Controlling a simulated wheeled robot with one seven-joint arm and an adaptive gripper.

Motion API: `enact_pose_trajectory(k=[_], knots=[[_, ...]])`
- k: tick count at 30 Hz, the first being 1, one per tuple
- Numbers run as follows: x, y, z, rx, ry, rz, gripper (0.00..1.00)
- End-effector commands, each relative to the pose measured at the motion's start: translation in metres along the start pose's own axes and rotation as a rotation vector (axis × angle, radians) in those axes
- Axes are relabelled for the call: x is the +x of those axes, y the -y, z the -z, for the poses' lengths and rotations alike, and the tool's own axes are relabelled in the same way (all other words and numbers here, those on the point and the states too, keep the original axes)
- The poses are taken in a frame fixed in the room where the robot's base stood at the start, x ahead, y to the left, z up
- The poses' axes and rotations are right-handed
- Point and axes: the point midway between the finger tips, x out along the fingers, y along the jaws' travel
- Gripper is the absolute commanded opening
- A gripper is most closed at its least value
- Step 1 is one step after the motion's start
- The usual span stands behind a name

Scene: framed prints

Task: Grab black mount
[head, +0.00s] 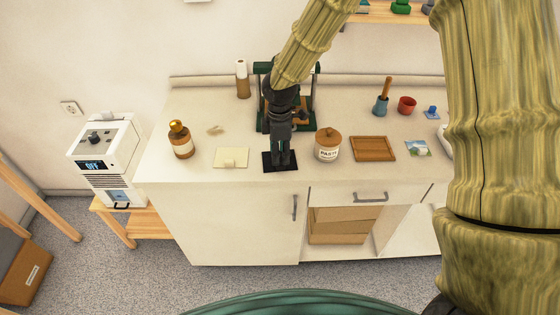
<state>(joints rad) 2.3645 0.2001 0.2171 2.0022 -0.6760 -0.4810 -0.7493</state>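The black mount (270,167) is a flat dark square lying near the front edge of the white counter. My gripper (282,163) is dark grey and comes down from above, with its fingertips over the middle of the mount. The gripper hides part of the mount. The fingers are small and dark against the mount, so I cannot tell whether they are open or shut, or whether they touch it.
A pale card (231,158) lies left of the mount, and a paste jar (328,146) stands close on its right. An amber bottle (181,141), a wooden tray (373,149) and a picture card (417,148) are on the counter (208,185). A green-framed device (262,69) stands behind my gripper.

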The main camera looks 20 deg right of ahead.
Motion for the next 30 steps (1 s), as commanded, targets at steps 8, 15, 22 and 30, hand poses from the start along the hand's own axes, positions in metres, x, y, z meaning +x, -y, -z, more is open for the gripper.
enact_pose_trajectory(k=[8,15,22,30], knots=[[0.027,0.004,0.001,0.002,0.002,0.003,0.39],[0.046,0.003,0.001,0.001,0.001,0.0,0.39],[0.048,0.003,0.001,0.001,0.0,-0.001,0.39],[0.048,0.003,0.001,0.001,0.0,-0.001,0.01]])
